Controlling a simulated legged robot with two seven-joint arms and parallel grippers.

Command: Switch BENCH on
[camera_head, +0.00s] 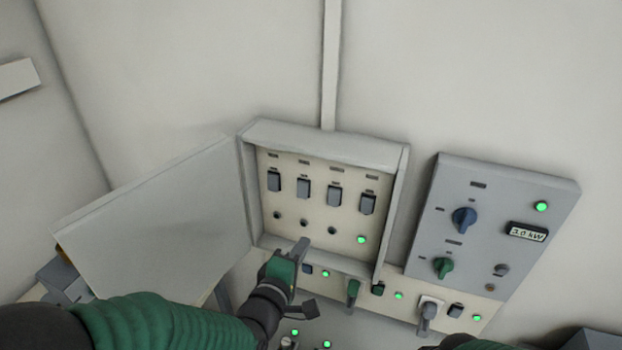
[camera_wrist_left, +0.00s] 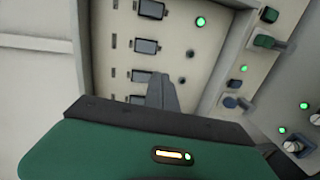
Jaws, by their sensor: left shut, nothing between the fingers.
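An open wall box (camera_head: 395,215) holds a row of several dark rocker switches. Its rightmost switch (camera_head: 367,203) has a lit green lamp (camera_head: 361,239) below it; the lamps under the others are dark. The small labels are unreadable, so I cannot tell which switch is BENCH. My left gripper (camera_head: 303,243) is shut and empty at the box's lower edge, below the switches. In the left wrist view its fingers (camera_wrist_left: 162,92) overlap the row, near a switch (camera_wrist_left: 142,77); contact cannot be told. My right gripper is not in view.
The box's door (camera_head: 155,220) stands open to the left. A grey control panel (camera_head: 490,235) with blue and green knobs and a "3.0 kW" display is on the right. A strip with plugs (camera_head: 428,312) and green lamps runs below the box.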

